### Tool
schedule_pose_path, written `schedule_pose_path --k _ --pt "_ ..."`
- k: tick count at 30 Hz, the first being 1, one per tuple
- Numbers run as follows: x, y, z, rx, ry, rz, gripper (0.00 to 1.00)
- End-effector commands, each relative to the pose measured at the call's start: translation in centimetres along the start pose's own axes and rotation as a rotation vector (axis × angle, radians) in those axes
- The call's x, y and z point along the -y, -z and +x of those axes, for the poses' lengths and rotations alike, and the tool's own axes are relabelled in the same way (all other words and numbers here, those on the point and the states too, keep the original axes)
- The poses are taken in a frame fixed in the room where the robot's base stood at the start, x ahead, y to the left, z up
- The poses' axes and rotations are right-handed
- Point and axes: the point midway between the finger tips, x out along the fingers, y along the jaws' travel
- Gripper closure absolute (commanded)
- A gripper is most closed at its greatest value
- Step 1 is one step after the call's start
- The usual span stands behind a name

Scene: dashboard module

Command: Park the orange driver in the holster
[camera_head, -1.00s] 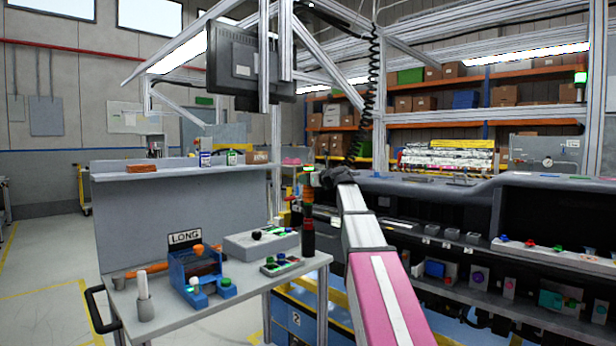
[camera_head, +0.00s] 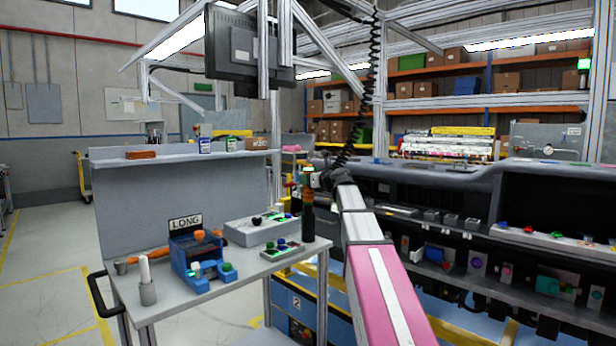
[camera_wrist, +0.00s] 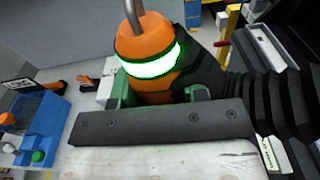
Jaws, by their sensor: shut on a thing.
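The orange driver is upright in my gripper, with a dark lower body (camera_head: 307,222) in the head view. In the wrist view its orange body (camera_wrist: 150,50) carries a lit green ring, and a grey stem or cable rises from its top. My gripper (camera_wrist: 160,95) is shut around the orange body; it shows small in the head view (camera_head: 315,180). The driver stands in front of the right end of the grey cart in the picture; whether its lower end touches anything cannot be told. I cannot surely identify the holster.
The cart (camera_head: 190,305) bears a blue fixture (camera_head: 192,258) near a LONG sign (camera_head: 185,222), a grey box (camera_head: 255,232), a button panel (camera_head: 282,250) and a grey cup (camera_head: 148,294). A dashboard module (camera_head: 450,180) stands right. A coiled cable (camera_head: 365,95) hangs behind my arm.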

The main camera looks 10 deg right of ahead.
Motion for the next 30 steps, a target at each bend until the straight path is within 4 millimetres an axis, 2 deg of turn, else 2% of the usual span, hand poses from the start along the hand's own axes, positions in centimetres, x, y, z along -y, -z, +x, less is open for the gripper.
schedule_pose_path --k 15,30 --pt "0.0 2.9 0.2 0.000 0.000 0.001 1.00" --pt "0.0 3.6 0.3 0.000 0.000 -0.001 1.00"
